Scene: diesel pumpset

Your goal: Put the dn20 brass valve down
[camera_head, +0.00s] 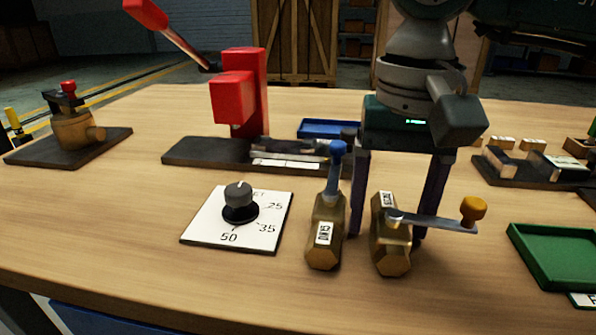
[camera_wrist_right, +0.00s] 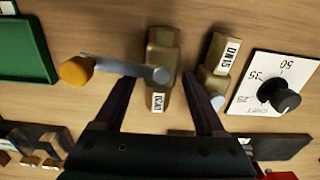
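The dn20 brass valve (camera_head: 390,243) stands on the wooden table, with a grey lever ending in an orange-yellow knob. In the right wrist view the valve (camera_wrist_right: 161,55) lies between and beyond the fingertips, its label facing my gripper. My right gripper (camera_head: 398,215) is open behind it, its two dark fingers apart with visible gaps to the valve body. In the right wrist view the gripper (camera_wrist_right: 160,90) holds nothing, and the lever passes near one fingertip. My left gripper is not in view.
The DN15 brass valve (camera_head: 325,232) with a blue handle stands close on the left. A dial plate (camera_head: 260,232) lies further left. A green tray (camera_head: 550,270) is at right. A red lever press (camera_head: 240,95) and a blue tray (camera_head: 320,126) are behind. Bare table lies in front.

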